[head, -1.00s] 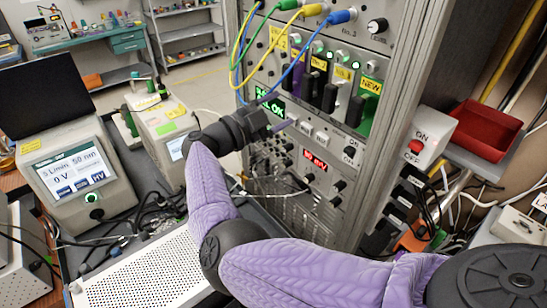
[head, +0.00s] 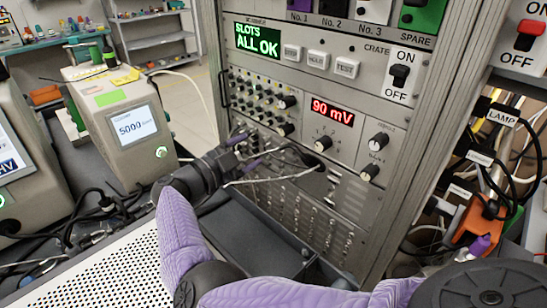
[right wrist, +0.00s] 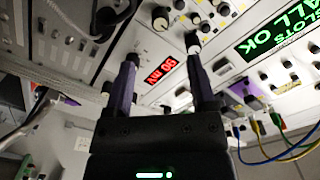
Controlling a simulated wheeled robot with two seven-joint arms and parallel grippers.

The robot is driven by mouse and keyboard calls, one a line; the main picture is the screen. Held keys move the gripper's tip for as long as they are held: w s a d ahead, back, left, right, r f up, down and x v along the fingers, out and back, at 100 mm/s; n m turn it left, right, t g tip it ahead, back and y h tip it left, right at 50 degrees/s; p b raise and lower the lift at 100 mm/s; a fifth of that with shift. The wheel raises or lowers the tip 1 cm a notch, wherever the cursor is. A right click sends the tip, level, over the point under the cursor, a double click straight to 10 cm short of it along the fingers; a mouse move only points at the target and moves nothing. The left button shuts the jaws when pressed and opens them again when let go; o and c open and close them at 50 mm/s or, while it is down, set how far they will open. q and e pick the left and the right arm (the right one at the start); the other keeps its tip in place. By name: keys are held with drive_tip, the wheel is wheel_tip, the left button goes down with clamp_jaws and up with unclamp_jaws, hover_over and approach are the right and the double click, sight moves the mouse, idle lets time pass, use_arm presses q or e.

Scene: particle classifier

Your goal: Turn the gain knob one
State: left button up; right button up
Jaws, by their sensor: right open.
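The rack panel with the red "90 mV" display (head: 332,111) stands in front of me. Black knobs sit around it: one below the display (head: 323,144), two to its right (head: 378,142) (head: 370,172) and two to its left (head: 289,102) (head: 285,129). Their labels are too small to read, so I cannot tell which is gain knob one. My right gripper (head: 245,152) is open and empty, below and left of the display in the head view. In the right wrist view its two fingers (right wrist: 162,55) are apart, with the display (right wrist: 165,80) between them. My left gripper is out of view.
A green "SLOTS ALL OK" screen (head: 262,43) and white buttons (head: 318,62) are above. An ON/OFF switch (head: 400,76) is at the rack's right. Grey cables cross close to my gripper. A cream instrument (head: 115,115) stands left, beside a perforated white plate (head: 100,268).

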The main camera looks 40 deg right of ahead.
sight(281, 133)
drive_tip(key=d+b, duration=0.1)
drive_tip(key=d, duration=0.1)
drive_tip(key=d+b, duration=0.1)
drive_tip(key=d, duration=0.2)
drive_tip(key=shift+w+f, duration=0.1)
drive_tip(key=shift+f, duration=0.1)
drive_tip(key=d, duration=0.4)
drive_tip(key=shift+w+d+r+b, duration=0.2)
drive_tip(key=shift+r+b, duration=0.05)
drive_tip(key=shift+b, duration=0.05)
drive_tip(key=shift+d, duration=0.2)
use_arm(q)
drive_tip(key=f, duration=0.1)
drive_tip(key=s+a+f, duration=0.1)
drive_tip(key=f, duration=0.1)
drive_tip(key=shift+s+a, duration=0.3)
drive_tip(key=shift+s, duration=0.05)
use_arm(e)
drive_tip(key=shift+c, duration=0.3)
clamp_jaws()
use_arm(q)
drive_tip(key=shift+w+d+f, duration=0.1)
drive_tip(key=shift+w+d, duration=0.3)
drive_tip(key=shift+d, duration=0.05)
